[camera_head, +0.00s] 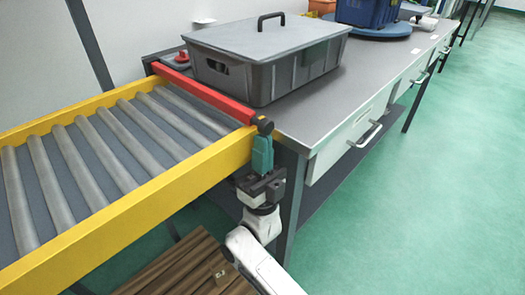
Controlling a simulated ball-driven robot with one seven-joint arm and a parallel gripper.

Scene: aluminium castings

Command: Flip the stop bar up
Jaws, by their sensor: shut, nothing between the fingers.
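The stop bar (203,92) is a long red bar lying across the end of the roller conveyor (110,235), between the yellow rails and the bench. It looks lowered, close to rail height. Its near end has a dark knob or cap (264,125) beside the corner of the near yellow rail. My gripper (262,140) has teal fingers and points up just below this dark end. The fingers are shut with nothing between them. Their tips are at or very near the dark end; I cannot tell whether they touch it.
A grey lidded crate (268,75) stands on the bench (335,110) close behind the bar. A red button (182,57) sits at the bar's far end. A blue bin (366,12) stands farther back. Wooden slats (175,270) lie below the conveyor. Green floor at right is clear.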

